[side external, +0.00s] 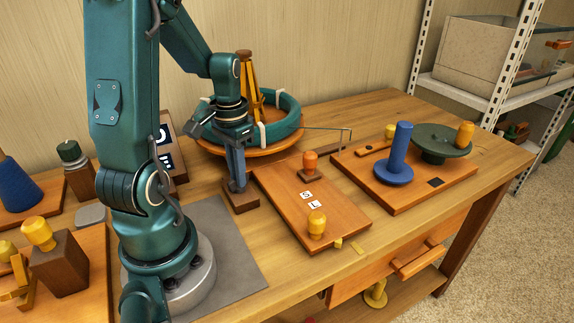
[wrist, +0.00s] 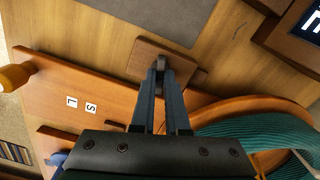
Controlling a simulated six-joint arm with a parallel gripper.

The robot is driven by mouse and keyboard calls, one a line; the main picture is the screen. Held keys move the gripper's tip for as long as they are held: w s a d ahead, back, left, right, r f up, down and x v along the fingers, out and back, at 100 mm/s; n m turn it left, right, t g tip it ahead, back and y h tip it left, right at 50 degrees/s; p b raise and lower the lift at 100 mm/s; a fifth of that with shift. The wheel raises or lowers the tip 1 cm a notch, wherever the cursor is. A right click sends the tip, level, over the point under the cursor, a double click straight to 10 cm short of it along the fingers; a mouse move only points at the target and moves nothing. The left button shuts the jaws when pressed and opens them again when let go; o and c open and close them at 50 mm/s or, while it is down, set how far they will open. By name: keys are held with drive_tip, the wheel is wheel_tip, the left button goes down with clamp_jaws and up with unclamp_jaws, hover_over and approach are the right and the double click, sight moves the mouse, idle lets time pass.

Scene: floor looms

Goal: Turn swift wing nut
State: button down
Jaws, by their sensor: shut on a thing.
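My gripper (side external: 238,184) points straight down at a small brown wooden block (side external: 242,202) on the bench, left of the board marked S and L. In the wrist view my gripper (wrist: 161,68) has its two blue-grey fingers close together over the block (wrist: 146,57). They are shut on a small dark piece (wrist: 162,62) on top of the block, which seems to be the wing nut. The fingers hide most of it, so I cannot tell its shape or angle.
The S-and-L board (side external: 278,192) with orange and yellow knobs lies close on the right. A round wooden base with a teal ring (side external: 284,125) stands behind. A board with a blue spool (side external: 399,155) is further right. A grey mat (side external: 232,248) is in front.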

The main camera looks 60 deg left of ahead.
drive_tip(key=n, duration=0.4)
drive_tip(key=shift+n, duration=2.1)
drive_tip(key=c, duration=0.9)
unclamp_jaws()
drive_tip(key=shift+r, duration=2.6)
